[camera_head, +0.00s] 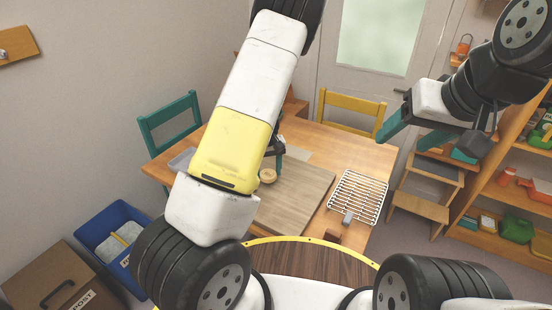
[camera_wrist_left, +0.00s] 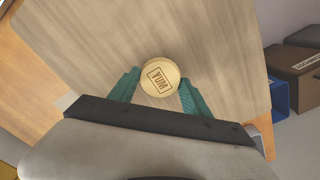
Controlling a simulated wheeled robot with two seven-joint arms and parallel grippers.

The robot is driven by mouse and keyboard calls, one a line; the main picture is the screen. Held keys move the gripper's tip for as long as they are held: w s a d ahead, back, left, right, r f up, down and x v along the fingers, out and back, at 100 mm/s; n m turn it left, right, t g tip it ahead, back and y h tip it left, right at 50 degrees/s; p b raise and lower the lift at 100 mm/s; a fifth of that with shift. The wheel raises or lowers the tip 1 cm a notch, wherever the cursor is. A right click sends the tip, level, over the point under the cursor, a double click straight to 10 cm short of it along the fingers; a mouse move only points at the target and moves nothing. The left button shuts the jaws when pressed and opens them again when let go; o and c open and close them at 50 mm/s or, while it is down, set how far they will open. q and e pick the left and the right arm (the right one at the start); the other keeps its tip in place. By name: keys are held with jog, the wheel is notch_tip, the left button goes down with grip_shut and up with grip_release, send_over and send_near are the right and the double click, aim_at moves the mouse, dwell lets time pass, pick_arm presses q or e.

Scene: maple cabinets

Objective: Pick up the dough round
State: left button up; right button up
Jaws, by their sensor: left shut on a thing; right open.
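The dough round (camera_head: 268,176) is a small pale yellow disc over the wooden board (camera_head: 300,195) on the table. I cannot tell whether the round touches the board. In the head view my left arm hides part of the board and of this gripper. My right gripper (camera_head: 414,131) is open and empty, in the air right of the table.
A white wire rack (camera_head: 357,196) lies on the table right of the board. A teal chair (camera_head: 170,122) and a yellow chair (camera_head: 351,109) stand at the table. A blue bin (camera_head: 113,238) and a brown box (camera_head: 62,280) are at lower left. Shelves and a step stool (camera_head: 419,205) are at right.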

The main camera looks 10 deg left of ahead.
pick_arm(q)
jog(key=shift+s+d+r, duration=0.1)
jog(key=shift+s+r, duration=0.15)
jog(key=shift+r, duration=0.25)
jog(key=shift+s+d+r, duration=0.1)
jog(key=shift+s+r, duration=0.15)
jog(key=shift+r, duration=0.25)
jog(key=s+d, duration=0.1)
jog(key=s, duration=0.3)
jog(key=s+d, duration=0.1)
jog(key=s, duration=0.3)
jog(key=s+d+r, duration=0.1)
jog(key=s, duration=0.4)
jog(key=shift+d+r, duration=0.1)
jog(key=shift+d, duration=0.05)
jog(key=shift+s+r, duration=0.1)
jog(key=shift+s, duration=0.45)
jog(key=w+a, duration=0.6)
jog(key=a, duration=0.6)
jog(key=w+a, duration=0.7)
jog(key=a, duration=0.4)
jog(key=w+a, duration=0.7)
jog(key=a, duration=0.5)
jog(key=shift+a+r, duration=0.2)
jog(key=shift+a, duration=0.1)
jog(key=shift+f, duration=0.1)
jog(key=shift+f, duration=1.35)
jog(key=shift+f, duration=2)
